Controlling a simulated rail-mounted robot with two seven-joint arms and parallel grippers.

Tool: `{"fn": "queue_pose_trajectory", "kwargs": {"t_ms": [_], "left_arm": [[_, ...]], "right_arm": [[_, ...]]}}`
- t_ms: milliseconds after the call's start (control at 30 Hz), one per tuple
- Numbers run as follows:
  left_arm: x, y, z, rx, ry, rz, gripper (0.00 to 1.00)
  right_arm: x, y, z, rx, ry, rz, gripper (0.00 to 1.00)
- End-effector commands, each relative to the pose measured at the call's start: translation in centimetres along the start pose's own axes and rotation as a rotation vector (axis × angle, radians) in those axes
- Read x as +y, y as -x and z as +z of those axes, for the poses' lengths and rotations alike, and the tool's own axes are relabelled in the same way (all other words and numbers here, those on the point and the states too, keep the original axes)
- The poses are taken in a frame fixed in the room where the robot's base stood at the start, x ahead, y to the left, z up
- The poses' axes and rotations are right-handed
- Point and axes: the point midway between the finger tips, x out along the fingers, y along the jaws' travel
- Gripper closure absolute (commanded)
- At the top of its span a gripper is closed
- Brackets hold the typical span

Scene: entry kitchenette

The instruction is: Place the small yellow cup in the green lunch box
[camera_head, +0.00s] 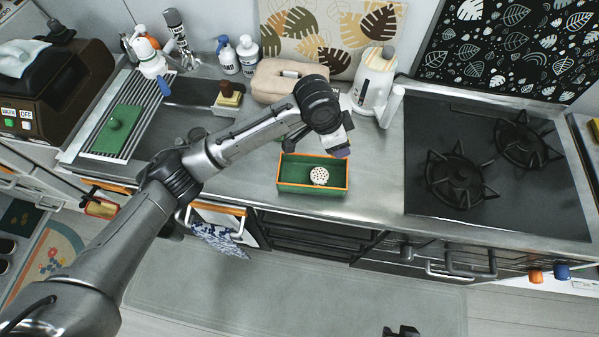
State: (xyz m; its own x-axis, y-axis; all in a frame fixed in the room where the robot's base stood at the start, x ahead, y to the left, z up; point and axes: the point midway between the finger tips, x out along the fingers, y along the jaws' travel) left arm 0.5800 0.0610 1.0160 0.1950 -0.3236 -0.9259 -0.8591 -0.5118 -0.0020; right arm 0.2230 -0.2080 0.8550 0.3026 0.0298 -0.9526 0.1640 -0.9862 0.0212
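The green lunch box (291,188) with an orange rim sits open near the counter's front edge. A round white dotted item (319,176) lies inside it, right of the middle. My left gripper (342,148) is just above the back right of the box. Its fingers are mostly hidden by its wrist; a small purplish patch shows at its tip, and I cannot tell whether it holds anything. I cannot make out a small yellow cup. A dark piece at the bottom edge, probably my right gripper (403,331), is mostly out of frame.
A beige bag (277,84) and a white kettle (374,84) stand behind the box. The black stove (490,165) is to the right. A drying rack (130,112) and sink (190,118) are to the left. The counter right of the box is clear.

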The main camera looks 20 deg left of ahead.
Motion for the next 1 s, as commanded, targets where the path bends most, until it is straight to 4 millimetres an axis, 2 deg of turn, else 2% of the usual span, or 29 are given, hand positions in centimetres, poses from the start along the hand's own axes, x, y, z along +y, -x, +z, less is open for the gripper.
{"fn": "queue_pose_trajectory", "kwargs": {"t_ms": [333, 467, 567, 800, 1000], "left_arm": [[0.2, 0.1, -0.3, 0.001, -0.237, 0.098, 0.69], [0.1, -0.1, 0.6, -0.001, -0.268, 0.113, 0.69], [0.0, -0.3, 2.4, -0.002, -0.277, 0.116, 0.69], [-0.3, -1.1, 8.2, -0.003, -0.275, 0.116, 0.69], [-0.6, -1.6, 11.6, 0.000, -0.277, 0.115, 0.69]], "right_arm": [[0.7, 0.0, 0.0, 0.001, 0.009, 0.016, 0.57], [0.6, 0.2, -0.1, 0.001, 0.010, 0.014, 0.57], [0.5, 0.5, -0.2, 0.001, 0.010, 0.013, 0.57], [0.3, 1.3, -0.5, 0.002, 0.005, 0.007, 0.57], [0.2, 1.7, -0.7, 0.003, 0.000, 0.003, 0.57]]}}
